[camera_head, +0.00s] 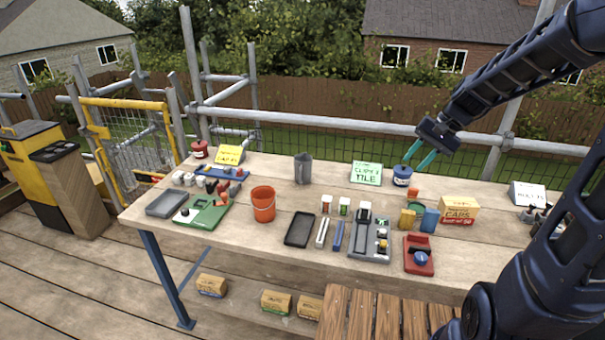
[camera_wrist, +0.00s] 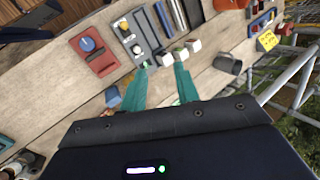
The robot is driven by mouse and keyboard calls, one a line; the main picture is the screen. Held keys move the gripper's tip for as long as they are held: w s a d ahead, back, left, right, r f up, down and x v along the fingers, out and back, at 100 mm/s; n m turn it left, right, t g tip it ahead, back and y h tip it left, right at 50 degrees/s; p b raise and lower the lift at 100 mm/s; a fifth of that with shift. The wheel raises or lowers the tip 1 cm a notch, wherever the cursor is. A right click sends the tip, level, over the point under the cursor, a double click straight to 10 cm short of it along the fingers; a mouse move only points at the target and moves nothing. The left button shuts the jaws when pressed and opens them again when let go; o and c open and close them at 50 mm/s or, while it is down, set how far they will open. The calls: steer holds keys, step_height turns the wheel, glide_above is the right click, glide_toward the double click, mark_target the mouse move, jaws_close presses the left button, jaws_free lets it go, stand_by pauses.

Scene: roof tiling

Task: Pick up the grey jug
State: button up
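The grey jug (camera_head: 303,168) stands upright at the back middle of the wooden table (camera_head: 290,247) in the head view, behind and right of the orange bucket. It also shows in the wrist view (camera_wrist: 228,64), at the right, well beyond the fingertips. My gripper (camera_head: 418,156) is above the back right of the table, over the blue tin, well to the right of the jug. Its two teal fingers stand apart with nothing between them, and in the wrist view (camera_wrist: 164,76) they are also open and empty.
An orange bucket (camera_head: 263,204) stands in front of the jug. A green-lettered sign (camera_head: 366,174) and a blue tin (camera_head: 402,175) stand between the jug and my gripper's side. A black tray (camera_head: 300,229) lies in front. Scaffold rails (camera_head: 300,122) run behind the table.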

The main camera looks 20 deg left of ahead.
mark_target(300, 182)
steer(key=w+a+f+m+y, duration=0.4)
steer(key=w+a+f+m, duration=0.1)
steer(key=w+a+f, duration=0.3)
steer(key=w+a+f+m+t+y, duration=0.1)
steer(key=w+a+f+m+y, duration=0.3)
steer(key=w+a+f, duration=0.4)
steer(key=w+a+f+m+y, duration=0.4)
steer(key=w+a+f+m, duration=0.3)
steer(key=a+f, duration=0.6)
steer(key=shift+w+a+t+y, duration=0.25)
steer(key=shift+w+t+y, duration=0.05)
steer(key=shift+w, duration=0.3)
steer(key=a, duration=0.5)
steer(key=shift+w+a, duration=0.2)
steer(key=shift+w+a+r, duration=0.1)
steer(key=shift+a+r, duration=0.05)
steer(key=shift+a, duration=1.2)
steer(key=shift+w+a+r, duration=0.1)
steer(key=shift+a, duration=1.2)
jaws_close()
